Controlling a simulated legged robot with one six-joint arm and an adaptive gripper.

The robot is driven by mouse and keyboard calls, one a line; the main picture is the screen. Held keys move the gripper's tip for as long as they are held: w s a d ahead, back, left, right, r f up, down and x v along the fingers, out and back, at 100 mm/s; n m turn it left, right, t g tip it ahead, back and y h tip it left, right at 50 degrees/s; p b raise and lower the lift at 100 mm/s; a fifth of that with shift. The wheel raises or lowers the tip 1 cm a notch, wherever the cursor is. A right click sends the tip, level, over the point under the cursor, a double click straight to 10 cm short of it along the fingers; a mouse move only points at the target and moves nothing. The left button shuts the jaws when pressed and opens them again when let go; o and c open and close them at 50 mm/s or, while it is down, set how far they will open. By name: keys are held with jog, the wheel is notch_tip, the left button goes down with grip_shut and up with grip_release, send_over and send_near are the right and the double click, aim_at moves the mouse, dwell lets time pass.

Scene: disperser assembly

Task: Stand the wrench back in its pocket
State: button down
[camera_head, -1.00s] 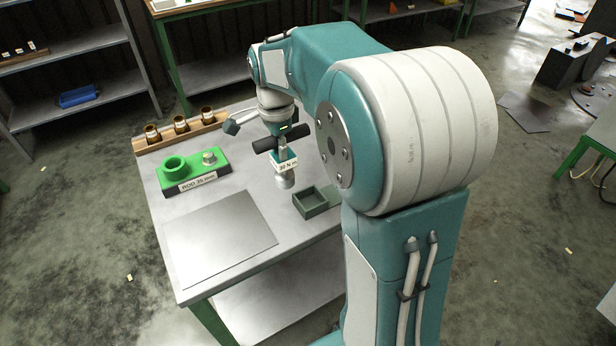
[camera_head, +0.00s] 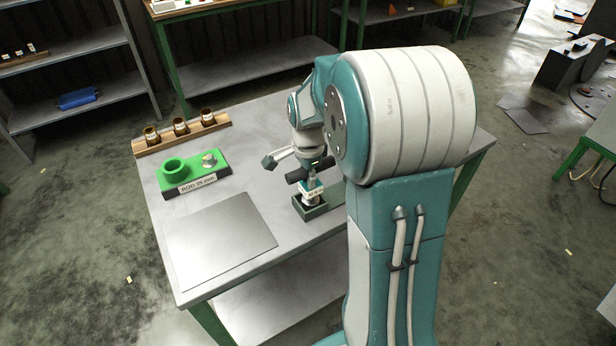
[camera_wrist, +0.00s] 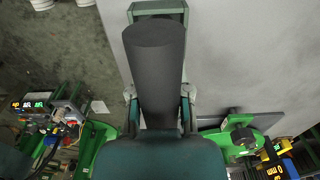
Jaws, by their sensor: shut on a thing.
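The wrench (camera_head: 313,192) has a black crossbar handle, a teal body with a white label and a silver lower end. My gripper (camera_head: 312,165) is shut on it near the crossbar and holds it roughly upright. The pocket, a dark green square box (camera_head: 311,213), is directly below. The wrench's lower end is at the box mouth; whether it is inside or just above, I cannot tell. In the wrist view the dark handle (camera_wrist: 158,60) lies between my fingers and covers much of the green box (camera_wrist: 158,8).
A green block (camera_head: 195,178) labelled as a rod holder stands left on the table. A wooden rack (camera_head: 182,134) with brown cups is at the back edge. A flat grey plate (camera_head: 222,240) lies front left. The table between the block and the box is clear.

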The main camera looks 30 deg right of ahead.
jog(key=shift+f, duration=0.1)
jog(key=c, duration=0.6)
grip_release()
jog(key=shift+o, duration=0.2)
notch_tip(320, 180, up, 12)
jog(key=shift+r, duration=0.1)
jog(key=s+a+r+n+t, duration=0.1)
jog(key=s+a+n+t, duration=0.1)
jog(key=s+a+n, duration=0.4)
jog(key=s+a+r+n+t, duration=0.1)
jog(key=s+a+n+t, duration=0.2)
jog(key=s+a+n, duration=0.3)
jog(key=s+n, duration=0.5)
jog(key=s, duration=0.2)
jog(key=shift+a+r+n+t, duration=0.15)
jog(key=shift+r+n+t, duration=0.05)
jog(key=shift+n+t, duration=0.1)
